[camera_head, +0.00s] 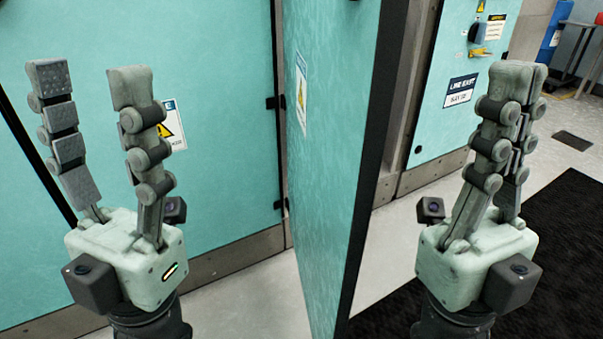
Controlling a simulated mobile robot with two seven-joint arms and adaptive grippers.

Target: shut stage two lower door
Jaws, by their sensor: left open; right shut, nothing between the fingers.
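A teal door (335,150) with a dark edge stands swung out from the teal cabinet front, nearly edge-on in the middle of the head view. Its hinges show at its left side, and a warning label is on its face. I cannot read which stage it belongs to. My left gripper (90,80) is open and empty, left of the door and in front of a teal panel (220,100). My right gripper (517,75) is shut and empty, right of the door. Neither gripper visibly touches the door. The door's top and bottom are out of view.
A black mat (565,235) covers the floor at the right. Pale floor (395,245) is clear beside the door. A blue object (553,30) stands far right.

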